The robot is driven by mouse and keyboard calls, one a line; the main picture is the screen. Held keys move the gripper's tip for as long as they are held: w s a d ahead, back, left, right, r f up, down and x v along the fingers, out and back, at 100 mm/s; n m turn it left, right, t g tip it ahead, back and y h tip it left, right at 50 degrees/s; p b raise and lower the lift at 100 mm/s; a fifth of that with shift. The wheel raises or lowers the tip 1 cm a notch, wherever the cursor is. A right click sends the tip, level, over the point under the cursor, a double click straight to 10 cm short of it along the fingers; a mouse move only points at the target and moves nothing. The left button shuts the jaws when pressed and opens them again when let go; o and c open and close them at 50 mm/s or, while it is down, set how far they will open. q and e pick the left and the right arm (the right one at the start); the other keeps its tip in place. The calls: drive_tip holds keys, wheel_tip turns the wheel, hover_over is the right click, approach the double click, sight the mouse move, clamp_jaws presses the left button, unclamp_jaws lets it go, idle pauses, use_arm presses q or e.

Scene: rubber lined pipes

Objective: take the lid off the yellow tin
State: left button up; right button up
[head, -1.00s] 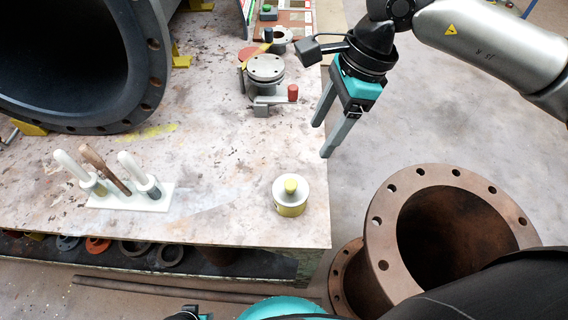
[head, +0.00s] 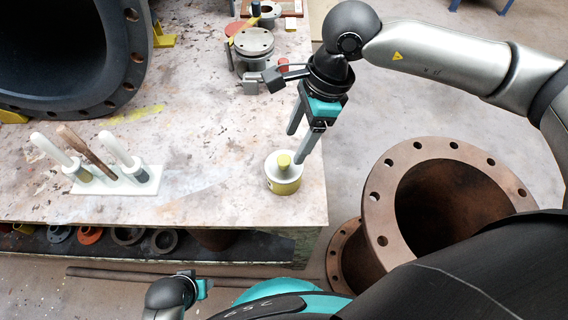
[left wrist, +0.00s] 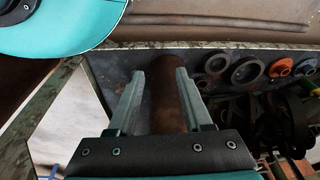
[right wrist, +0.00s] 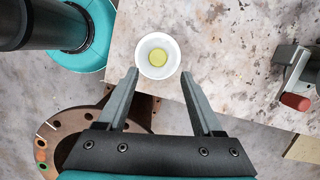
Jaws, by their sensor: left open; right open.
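The yellow tin (head: 284,186) stands upright near the front right corner of the table. Its white lid (head: 273,165) with a yellow knob (head: 284,160) is on it. In the right wrist view the white lid (right wrist: 147,68) and yellow knob (right wrist: 158,57) show from above, just beyond and between the fingertips. My right gripper (head: 297,148) is open and empty, pointing down just above and behind the tin. My left gripper (left wrist: 158,75) is open and empty, low in front of the table; in the head view only part of its wrist shows at the bottom.
A white rack (head: 150,187) with upright handled tools stands left of the tin. A flanged valve piece (head: 254,42) with a red-ended handle is behind. A large black pipe (head: 135,60) fills the back left. Rusty flanged pipes (head: 380,200) stand on the floor at right. Table around the tin is clear.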

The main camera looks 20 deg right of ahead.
sight(284, 159)
drive_tip(key=b+x, duration=0.1)
drive_tip(key=x, duration=0.3)
drive_tip(key=shift+s+a+b, duration=0.15)
drive_tip(key=shift+a+b, duration=0.25)
drive_tip(key=shift+a, duration=0.05)
drive_tip(key=shift+a+f, duration=0.15)
drive_tip(key=shift+f, duration=0.3)
use_arm(q)
drive_tip(key=shift+t, duration=0.4)
drive_tip(key=r, duration=0.1)
drive_tip(key=w+r, duration=0.2)
drive_tip(key=shift+w+d+r, duration=0.15)
drive_tip(key=shift+d+r, duration=0.1)
drive_tip(key=shift+r, duration=0.15)
use_arm(e)
clamp_jaws()
